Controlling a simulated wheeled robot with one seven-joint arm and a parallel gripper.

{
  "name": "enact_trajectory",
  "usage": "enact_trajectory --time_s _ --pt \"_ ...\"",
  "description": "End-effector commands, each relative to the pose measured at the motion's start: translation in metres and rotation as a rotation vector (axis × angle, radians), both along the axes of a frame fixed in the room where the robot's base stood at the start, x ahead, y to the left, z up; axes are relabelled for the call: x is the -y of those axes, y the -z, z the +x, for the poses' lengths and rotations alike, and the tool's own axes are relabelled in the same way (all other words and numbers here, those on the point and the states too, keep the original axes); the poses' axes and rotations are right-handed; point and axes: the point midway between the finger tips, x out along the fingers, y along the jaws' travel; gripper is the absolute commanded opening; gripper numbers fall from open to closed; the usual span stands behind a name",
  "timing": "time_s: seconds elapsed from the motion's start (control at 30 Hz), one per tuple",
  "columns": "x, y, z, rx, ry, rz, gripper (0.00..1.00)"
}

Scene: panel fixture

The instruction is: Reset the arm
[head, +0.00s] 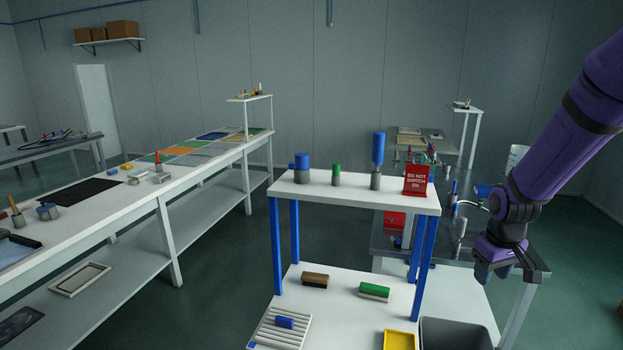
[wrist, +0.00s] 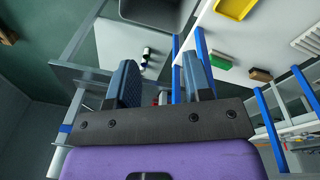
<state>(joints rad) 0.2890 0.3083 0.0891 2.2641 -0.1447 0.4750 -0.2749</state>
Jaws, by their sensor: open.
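My purple arm comes in from the upper right in the head view, with my gripper (head: 508,274) at its end. The gripper hangs in the air right of the white shelf unit with blue posts. In the wrist view my gripper (wrist: 160,85) shows two dark blue-grey fingers set apart, with nothing between them. The gap opens over the scene behind, where a blue post passes. My gripper touches nothing that I can see.
The white shelf unit (head: 345,193) bears blue and green cylinders and a red sign (head: 416,180). On its lower level are brushes, a yellow tray (head: 399,341) and a grey bin (head: 455,333). A metal table (head: 385,243) stands behind my gripper. A long bench (head: 200,165) runs along the left, with open floor between.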

Motion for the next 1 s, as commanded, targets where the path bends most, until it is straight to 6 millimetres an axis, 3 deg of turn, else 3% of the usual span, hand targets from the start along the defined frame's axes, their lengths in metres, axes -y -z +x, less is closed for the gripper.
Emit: enact_trajectory --time_s 0.03,0.2,0.5,0.7,1.0 --pt "-0.005 -0.019 -0.005 0.02 0.005 -0.007 0.46" --pt "-0.022 -0.071 -0.027 0.072 0.034 -0.019 0.46" --pt "-0.053 -0.147 -0.08 0.166 0.084 -0.014 0.46" --pt "-0.07 -0.186 -0.123 0.231 0.116 0.005 0.46" --pt "-0.093 -0.224 -0.194 0.321 0.154 0.059 0.46"
